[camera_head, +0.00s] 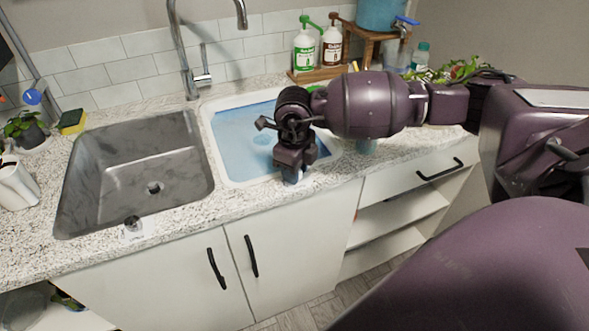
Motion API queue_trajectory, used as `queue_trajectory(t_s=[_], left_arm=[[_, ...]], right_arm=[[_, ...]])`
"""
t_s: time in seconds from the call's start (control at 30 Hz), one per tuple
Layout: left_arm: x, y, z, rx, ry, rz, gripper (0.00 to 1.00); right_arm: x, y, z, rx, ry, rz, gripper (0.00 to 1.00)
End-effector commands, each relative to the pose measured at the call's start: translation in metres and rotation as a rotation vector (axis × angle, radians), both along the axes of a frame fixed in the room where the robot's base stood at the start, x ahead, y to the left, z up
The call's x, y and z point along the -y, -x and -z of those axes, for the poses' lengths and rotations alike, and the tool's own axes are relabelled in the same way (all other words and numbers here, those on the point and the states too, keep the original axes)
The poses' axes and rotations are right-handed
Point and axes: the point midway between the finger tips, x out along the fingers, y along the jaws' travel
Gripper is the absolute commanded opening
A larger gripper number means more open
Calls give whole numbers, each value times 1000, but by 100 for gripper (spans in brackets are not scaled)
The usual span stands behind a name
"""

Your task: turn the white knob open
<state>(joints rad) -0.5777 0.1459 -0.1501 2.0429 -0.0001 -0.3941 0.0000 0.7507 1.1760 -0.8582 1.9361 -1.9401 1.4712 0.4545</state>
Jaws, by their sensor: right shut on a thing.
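My right gripper (290,170) points down at the counter's front edge, by the near rim of the white basin (218,153) with a blue inside. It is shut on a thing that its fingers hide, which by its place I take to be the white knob. I cannot make out the knob's surface or how far it is turned. My left gripper is not in view.
A steel sink (140,170) lies to the left, with a small dark knob (133,224) on a white plate before it. A chrome faucet (185,50) rises behind. Soap bottles (305,50) and a blue bucket (378,14) stand at the back.

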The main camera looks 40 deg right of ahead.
Motion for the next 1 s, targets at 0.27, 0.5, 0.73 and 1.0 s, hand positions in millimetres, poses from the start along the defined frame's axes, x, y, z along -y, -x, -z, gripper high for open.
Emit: queue_trajectory(t_s=[0.27, 0.5, 0.73, 1.0], left_arm=[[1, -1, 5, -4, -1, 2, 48], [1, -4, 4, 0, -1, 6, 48], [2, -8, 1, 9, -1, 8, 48], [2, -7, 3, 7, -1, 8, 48]], right_arm=[[1, -1, 0, 2, 1, -234, 9], [0, -1, 0, 3, 1, -379, 9], [0, -1, -1, 4, 1, -453, 9], [0, -1, -2, 5, 1, -476, 9]])
